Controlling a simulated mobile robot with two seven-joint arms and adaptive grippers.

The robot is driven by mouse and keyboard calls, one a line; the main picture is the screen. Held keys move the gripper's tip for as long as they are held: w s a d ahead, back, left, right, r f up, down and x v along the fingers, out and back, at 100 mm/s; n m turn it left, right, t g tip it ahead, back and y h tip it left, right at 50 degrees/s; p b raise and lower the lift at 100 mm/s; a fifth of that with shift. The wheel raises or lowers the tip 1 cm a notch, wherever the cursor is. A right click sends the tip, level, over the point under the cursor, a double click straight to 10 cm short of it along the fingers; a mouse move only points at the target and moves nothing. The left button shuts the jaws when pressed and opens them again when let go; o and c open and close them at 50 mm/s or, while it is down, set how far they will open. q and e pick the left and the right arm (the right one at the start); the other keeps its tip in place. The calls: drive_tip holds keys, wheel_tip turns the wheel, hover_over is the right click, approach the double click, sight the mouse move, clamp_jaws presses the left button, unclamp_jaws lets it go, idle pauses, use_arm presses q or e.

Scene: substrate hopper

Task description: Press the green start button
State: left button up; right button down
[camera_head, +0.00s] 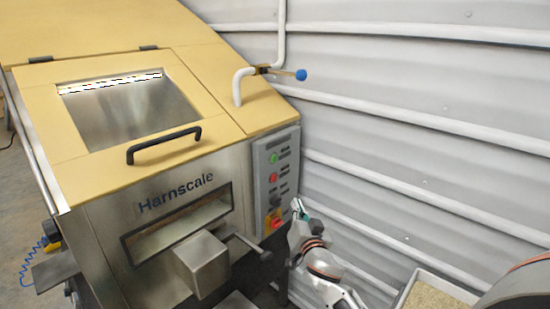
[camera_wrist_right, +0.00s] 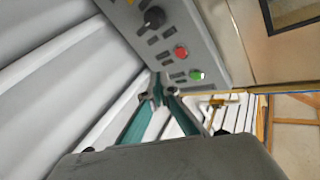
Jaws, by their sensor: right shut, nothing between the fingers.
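The green start button (camera_head: 274,158) is at the top of the grey control panel (camera_head: 259,188) on the right side of the hopper machine. A red button (camera_head: 274,177) sits below it. The green button (camera_wrist_right: 197,75) and red button (camera_wrist_right: 181,53) also show in the right wrist view. My right gripper (camera_head: 297,206) is shut and empty, low and right of the panel, below the green button's height in the head view. In the right wrist view its teal fingertips (camera_wrist_right: 158,92) meet left of the green button, apart from it. My left gripper is not in view.
A black knob (camera_wrist_right: 154,17) and a red-and-yellow switch (camera_head: 274,222) are on the same panel. A black-knobbed lever (camera_head: 265,255) juts out near my right gripper. A corrugated wall (camera_head: 420,95) stands close on the right. A bin of grain-like material (camera_head: 436,297) is at lower right.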

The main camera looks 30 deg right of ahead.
sight(274, 159)
drive_tip(key=w+d+r+m+h, duration=0.2)
drive_tip(key=d+r+m, duration=0.1)
drive_tip(key=r, duration=0.6)
drive_tip(key=shift+w+d+r+m+t+h, duration=0.2)
drive_tip(key=shift+w+d+m+t+h, duration=0.15)
drive_tip(key=shift+d+m, duration=0.1)
drive_tip(key=w+a+b, duration=0.2)
drive_tip(key=w+a, duration=0.1)
drive_tip(key=w, duration=0.5)
drive_tip(key=shift+b, duration=0.35)
drive_tip(key=shift+w, duration=0.1)
idle(0.6)
